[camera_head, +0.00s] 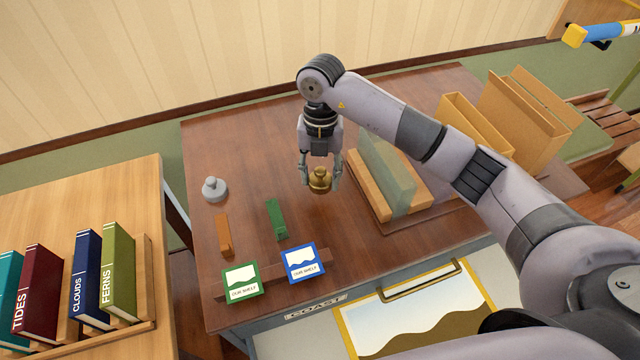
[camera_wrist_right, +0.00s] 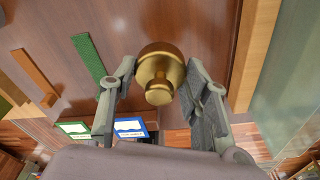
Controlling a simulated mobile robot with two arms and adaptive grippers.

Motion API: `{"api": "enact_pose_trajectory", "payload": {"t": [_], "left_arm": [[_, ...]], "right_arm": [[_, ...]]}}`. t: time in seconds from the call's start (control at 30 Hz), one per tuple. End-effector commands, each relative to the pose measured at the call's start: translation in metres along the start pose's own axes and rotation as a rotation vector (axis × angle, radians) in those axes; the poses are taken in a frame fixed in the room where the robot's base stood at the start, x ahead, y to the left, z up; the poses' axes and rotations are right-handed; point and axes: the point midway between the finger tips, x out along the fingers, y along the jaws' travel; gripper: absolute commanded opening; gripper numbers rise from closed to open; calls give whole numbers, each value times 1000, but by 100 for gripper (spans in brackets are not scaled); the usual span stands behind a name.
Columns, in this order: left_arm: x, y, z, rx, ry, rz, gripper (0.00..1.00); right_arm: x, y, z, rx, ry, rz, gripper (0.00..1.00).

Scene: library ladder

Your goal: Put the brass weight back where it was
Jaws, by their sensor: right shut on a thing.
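The brass weight (camera_head: 320,181) is a round golden piece with a knob on top. It is between the fingers of my right gripper (camera_head: 320,178), which is shut on it above the dark wooden desk (camera_head: 250,130). In the right wrist view the brass weight (camera_wrist_right: 160,70) sits between the two fingertips (camera_wrist_right: 158,85), knob toward the camera. I cannot tell for sure whether its base touches the desk. A grey weight (camera_head: 215,189) of similar shape stands on the desk to the left. My left gripper is not in view.
An orange bar (camera_head: 223,236) and a green bar (camera_head: 275,219) lie in front. Green and blue cards (camera_head: 242,281) stand at the front edge. A wooden holder with a greenish panel (camera_head: 385,172) is close on the right. Books (camera_head: 88,268) stand on the left table.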

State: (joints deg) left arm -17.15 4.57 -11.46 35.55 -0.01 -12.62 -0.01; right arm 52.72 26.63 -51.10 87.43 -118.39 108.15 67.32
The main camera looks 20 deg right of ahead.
Motion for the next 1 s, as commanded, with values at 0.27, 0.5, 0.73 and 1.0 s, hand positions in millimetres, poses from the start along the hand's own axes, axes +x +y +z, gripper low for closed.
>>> {"api": "enact_pose_trajectory", "payload": {"t": [0.27, 0.5, 0.73, 1.0], "left_arm": [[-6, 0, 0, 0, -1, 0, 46], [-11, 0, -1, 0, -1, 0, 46], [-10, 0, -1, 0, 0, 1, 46], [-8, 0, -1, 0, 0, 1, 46]], "right_arm": [[21, 1, 2, 0, 0, 1, 0], [50, 1, 6, 1, -1, 2, 0], [51, 1, 7, 0, -2, 2, 0], [53, 0, 7, 0, -1, 1, 54]]}}
